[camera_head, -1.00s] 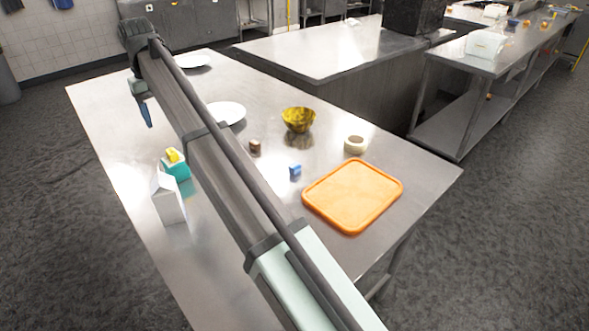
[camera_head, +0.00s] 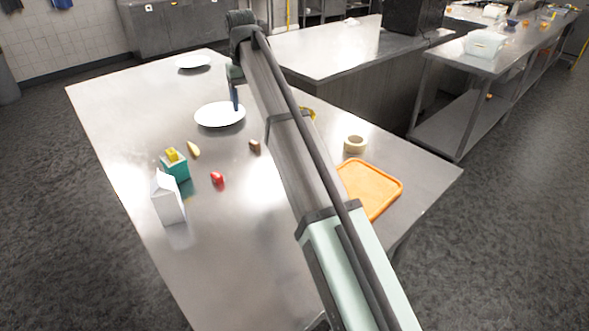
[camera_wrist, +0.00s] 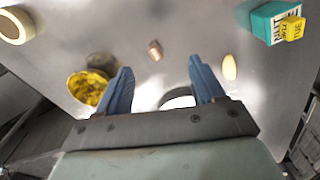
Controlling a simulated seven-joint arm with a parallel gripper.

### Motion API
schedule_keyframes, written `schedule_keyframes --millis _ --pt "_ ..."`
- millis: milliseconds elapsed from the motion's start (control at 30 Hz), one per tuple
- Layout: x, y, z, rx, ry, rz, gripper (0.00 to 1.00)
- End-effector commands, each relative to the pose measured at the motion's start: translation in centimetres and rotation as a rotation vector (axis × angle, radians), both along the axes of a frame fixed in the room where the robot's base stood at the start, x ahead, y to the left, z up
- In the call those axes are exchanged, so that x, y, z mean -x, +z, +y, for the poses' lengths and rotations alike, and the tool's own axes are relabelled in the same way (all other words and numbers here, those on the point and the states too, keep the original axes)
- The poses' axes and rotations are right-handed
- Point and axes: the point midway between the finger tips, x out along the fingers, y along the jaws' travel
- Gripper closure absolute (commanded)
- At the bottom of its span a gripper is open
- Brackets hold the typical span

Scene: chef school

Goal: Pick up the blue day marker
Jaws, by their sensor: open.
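My gripper (camera_head: 235,104) hangs above the table by the near white plate (camera_head: 220,115) in the head view. In the wrist view its two blue fingers (camera_wrist: 160,72) are spread apart with nothing held between them. No blue marker shows in either present view. A small blue block lay left of the orange tray in the earlier head view; my arm covers that spot now. A teal box (camera_head: 174,167) with a yellow piece (camera_head: 172,154) on top stands at the left; the box (camera_wrist: 270,24) and the yellow lettered piece (camera_wrist: 292,28) also show in the wrist view.
A white carton (camera_head: 168,200), a red item (camera_head: 217,178), a pale yellow piece (camera_head: 193,149) and a small brown item (camera_head: 255,147) are on the table. The yellow bowl (camera_wrist: 88,88), tape roll (camera_head: 355,144) and orange tray (camera_head: 375,190) are partly or nearly beside my arm.

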Motion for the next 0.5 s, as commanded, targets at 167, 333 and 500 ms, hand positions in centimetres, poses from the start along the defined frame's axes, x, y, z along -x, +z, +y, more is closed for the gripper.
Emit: schedule_keyframes --millis 167,333,500 --pt "0.2 -0.7 -4.8 -0.001 -0.054 -0.001 0.32" --pt "1.0 -1.4 -8.8 -0.001 -0.181 -0.002 0.32" --pt "1.9 -2.0 -11.0 -0.002 -0.362 -0.001 0.32"
